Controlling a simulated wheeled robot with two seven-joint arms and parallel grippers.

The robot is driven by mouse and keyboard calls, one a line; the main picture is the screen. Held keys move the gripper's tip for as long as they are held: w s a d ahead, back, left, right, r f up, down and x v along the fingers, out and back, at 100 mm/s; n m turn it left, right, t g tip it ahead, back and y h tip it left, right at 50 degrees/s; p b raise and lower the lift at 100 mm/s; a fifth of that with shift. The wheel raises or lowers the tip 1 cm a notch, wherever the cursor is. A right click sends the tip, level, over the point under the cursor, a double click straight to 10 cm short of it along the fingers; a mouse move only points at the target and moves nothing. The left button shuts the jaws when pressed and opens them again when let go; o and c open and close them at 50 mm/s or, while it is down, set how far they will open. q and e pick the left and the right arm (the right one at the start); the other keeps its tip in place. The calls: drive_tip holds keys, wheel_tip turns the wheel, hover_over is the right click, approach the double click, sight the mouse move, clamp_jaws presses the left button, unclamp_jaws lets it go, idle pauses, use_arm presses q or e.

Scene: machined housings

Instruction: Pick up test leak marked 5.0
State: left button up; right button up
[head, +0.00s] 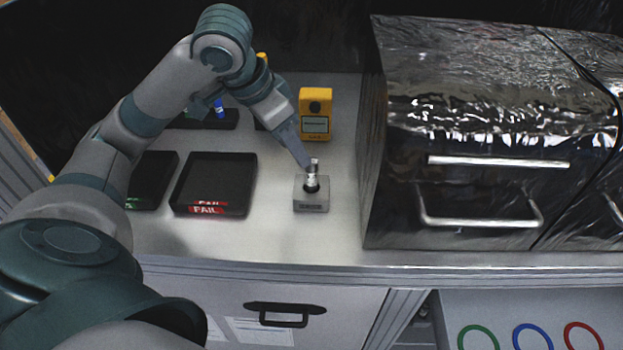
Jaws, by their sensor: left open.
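A small silvery cylinder (311,182) stands upright in a grey block (311,204) on the metal bench; it may be a test leak, but no 5.0 mark is readable. My left gripper (313,167) is at the top of this cylinder, its jaws open; whether they touch it I cannot tell. A small blue-capped piece (219,109) stands in a dark rack (228,122) behind my left arm, partly hidden. My right gripper is not in view.
A black tray marked FAIL (181,197) and another dark tray (150,182) lie to the left. A yellow device (316,113) stands behind the block. A large shiny dark housing with handles (490,130) fills the right side.

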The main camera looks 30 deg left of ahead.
sight(311, 173)
use_arm(q)
drive_tip(key=shift+p+x, duration=0.3)
drive_tip(key=shift+x, duration=2.85)
drive_tip(key=shift+f, duration=0.1)
drive_tip(key=shift+p+x, duration=0.85)
drive_tip(key=shift+x, duration=1.65)
drive_tip(key=shift+w, duration=0.1)
clamp_jaws()
drive_tip(key=shift+r, duration=0.2)
drive_tip(key=shift+r+b, duration=0.7)
drive_tip(key=shift+r, duration=4.15)
